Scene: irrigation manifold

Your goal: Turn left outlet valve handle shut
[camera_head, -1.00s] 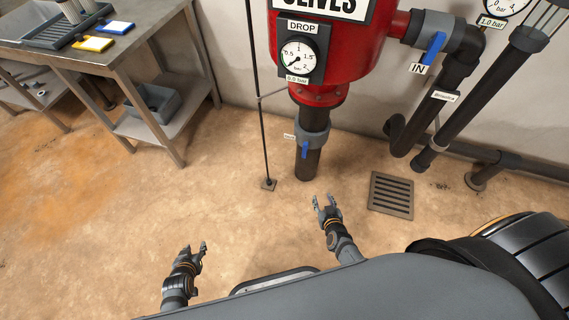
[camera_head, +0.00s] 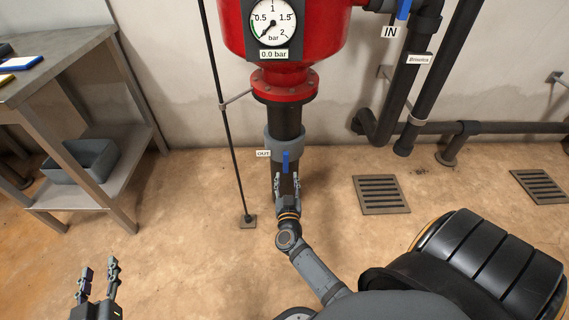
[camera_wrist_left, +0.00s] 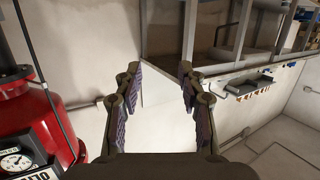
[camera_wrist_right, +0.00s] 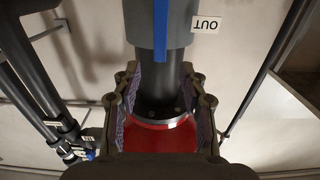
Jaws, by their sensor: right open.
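A blue valve handle (camera_head: 286,161) hangs down along the pipe on the grey outlet valve (camera_head: 284,144), beside a white "OUT" tag (camera_head: 263,154). In the right wrist view the blue handle (camera_wrist_right: 160,22) and the "OUT" tag (camera_wrist_right: 207,24) show at the top. My right gripper (camera_head: 286,182) is open and empty, just below the handle in the head view, its fingers in front of the black pipe; I see no contact with the handle. My left gripper (camera_head: 99,272) is open and empty at the lower left, well away from the valve.
The red tank (camera_head: 285,40) with its gauge (camera_head: 273,22) stands above the outlet pipe. A second blue handle (camera_head: 404,9) is by the "IN" tag. A thin black rod (camera_head: 228,120) rises left of the outlet. A metal table (camera_head: 50,60) is at left; floor grates lie at right.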

